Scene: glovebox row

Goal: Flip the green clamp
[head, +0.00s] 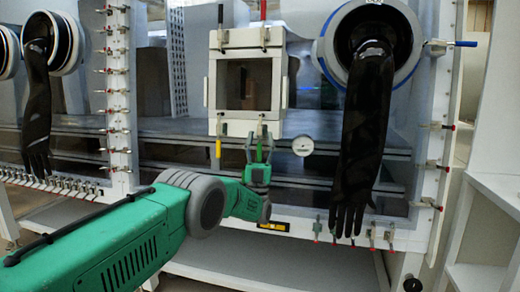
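The green clamp (259,152) is at the lower right of the small white framed door (212,90) in the glovebox front. Its green handle hangs down. My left gripper (259,146) points up at it from below, with one finger on each side of the handle. The fingers look apart, and I see gaps beside the handle; whether either finger touches it is too small to tell. My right gripper is not in view.
A yellow clamp (218,148) hangs at the door's lower left; black (220,14) and red (263,10) handles stand above it. A round gauge (303,145) and a black glove (366,130) are to the right. A blue-handled clamp (465,43) is farther right.

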